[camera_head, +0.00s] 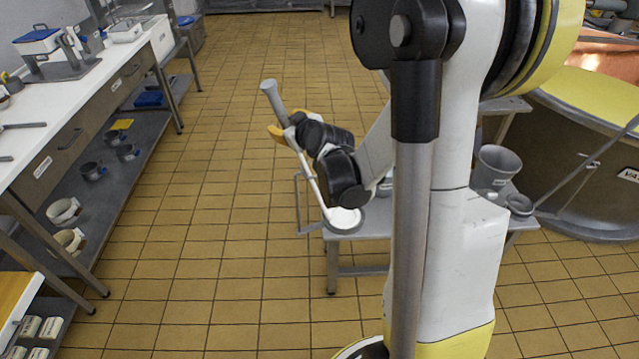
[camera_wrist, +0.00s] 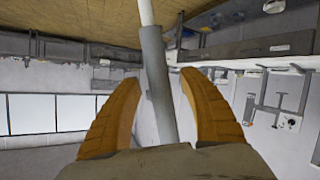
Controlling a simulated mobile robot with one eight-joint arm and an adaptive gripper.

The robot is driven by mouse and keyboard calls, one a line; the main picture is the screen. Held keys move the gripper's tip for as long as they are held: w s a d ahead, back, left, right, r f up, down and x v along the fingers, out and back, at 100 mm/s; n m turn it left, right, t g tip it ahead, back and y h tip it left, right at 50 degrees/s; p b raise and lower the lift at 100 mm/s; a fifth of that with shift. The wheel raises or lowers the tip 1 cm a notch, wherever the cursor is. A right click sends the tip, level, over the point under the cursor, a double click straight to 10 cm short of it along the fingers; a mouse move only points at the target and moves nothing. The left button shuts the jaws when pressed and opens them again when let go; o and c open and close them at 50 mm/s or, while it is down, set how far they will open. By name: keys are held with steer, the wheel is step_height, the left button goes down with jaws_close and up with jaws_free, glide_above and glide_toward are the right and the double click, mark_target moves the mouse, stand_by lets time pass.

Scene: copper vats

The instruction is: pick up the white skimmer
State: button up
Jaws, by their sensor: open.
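The white skimmer (camera_head: 313,172) has a grey grip at its upper end, a thin white shaft and a round white head at the bottom. It leans, with its head at the left part of a small grey table (camera_head: 375,232). My gripper (camera_head: 281,131) has orange fingers and is at the upper part of the skimmer, just below the top of the grip. In the wrist view, my gripper (camera_wrist: 163,78) is open, with the skimmer's grey grip (camera_wrist: 155,70) between the fingers. My wrist hides part of the skimmer's surroundings.
A grey bucket (camera_head: 497,167) stands on the right part of the small table. A large vat (camera_head: 590,155) is at the right. A long white counter (camera_head: 75,90) with a lower shelf holding several pots runs along the left. The tiled floor between is clear.

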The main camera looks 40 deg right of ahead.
steer(key=shift+s+r, duration=0.1)
jaws_close()
step_height(320, 180, up, 17)
steer(key=p, duration=1)
